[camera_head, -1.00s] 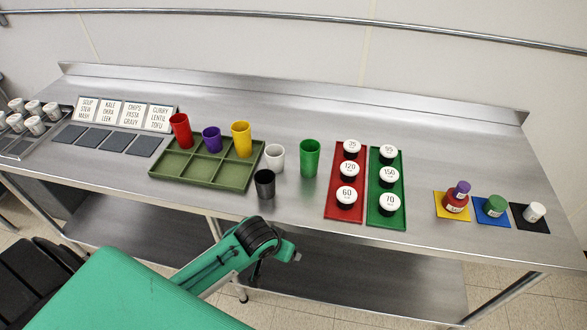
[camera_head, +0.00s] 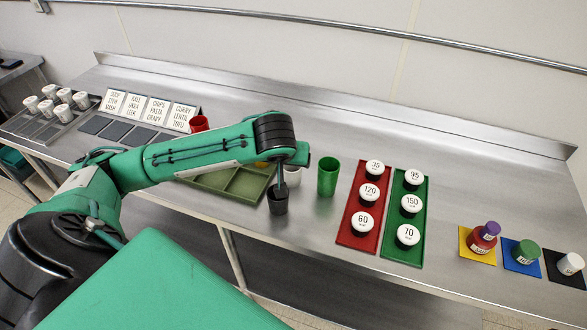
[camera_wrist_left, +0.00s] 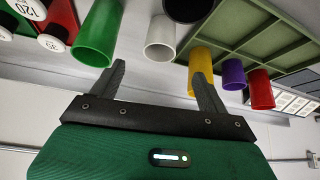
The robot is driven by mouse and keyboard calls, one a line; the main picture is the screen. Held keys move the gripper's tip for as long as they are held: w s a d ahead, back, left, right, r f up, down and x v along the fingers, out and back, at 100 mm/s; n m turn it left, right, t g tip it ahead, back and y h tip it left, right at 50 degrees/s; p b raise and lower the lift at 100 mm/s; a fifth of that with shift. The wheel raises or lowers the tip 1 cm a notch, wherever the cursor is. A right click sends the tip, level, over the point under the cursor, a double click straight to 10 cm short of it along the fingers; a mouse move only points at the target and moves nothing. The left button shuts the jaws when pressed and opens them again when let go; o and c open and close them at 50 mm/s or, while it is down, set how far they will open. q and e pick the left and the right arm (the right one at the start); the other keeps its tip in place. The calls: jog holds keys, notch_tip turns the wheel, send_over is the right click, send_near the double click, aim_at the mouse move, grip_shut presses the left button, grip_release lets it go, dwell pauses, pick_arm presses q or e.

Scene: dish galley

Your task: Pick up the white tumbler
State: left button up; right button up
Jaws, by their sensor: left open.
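The white tumbler (camera_head: 294,177) stands on the steel counter in the head view, partly hidden behind my left gripper (camera_head: 282,180). In the left wrist view the white tumbler (camera_wrist_left: 160,40) lies between the lines of the two fingers, beyond their tips. My left gripper (camera_wrist_left: 160,70) is open and empty there. A black tumbler (camera_head: 278,204) stands just in front of the white one, and a green tumbler (camera_head: 327,178) stands to its right. I cannot tell whether the fingers touch anything. My right gripper is in neither view.
An olive divided tray (camera_head: 241,187) lies to the left, partly hidden by my arm; yellow (camera_wrist_left: 202,66), purple (camera_wrist_left: 233,76) and red (camera_wrist_left: 260,92) tumblers stand at it. Red (camera_head: 350,237) and green (camera_head: 392,248) trays with lidded cups lie right. Bare counter lies behind the tumblers.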

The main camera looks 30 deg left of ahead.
pick_arm(q)
jog(key=p, duration=0.1)
send_near(293, 170)
jog(key=shift+x, duration=0.9)
jog(key=shift+p+x, duration=0.6)
jog(key=shift+x, duration=0.15)
jog(key=p+x, duration=0.1)
jog(key=x, duration=0.2)
jog(key=shift+w+f, duration=0.15)
jog(key=shift+w, duration=0.05)
jog(key=shift+w+a+f, duration=0.1)
jog(key=shift+f, duration=0.2)
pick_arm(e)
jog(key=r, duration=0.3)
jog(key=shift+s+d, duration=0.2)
pick_arm(q)
jog(key=c, duration=1)
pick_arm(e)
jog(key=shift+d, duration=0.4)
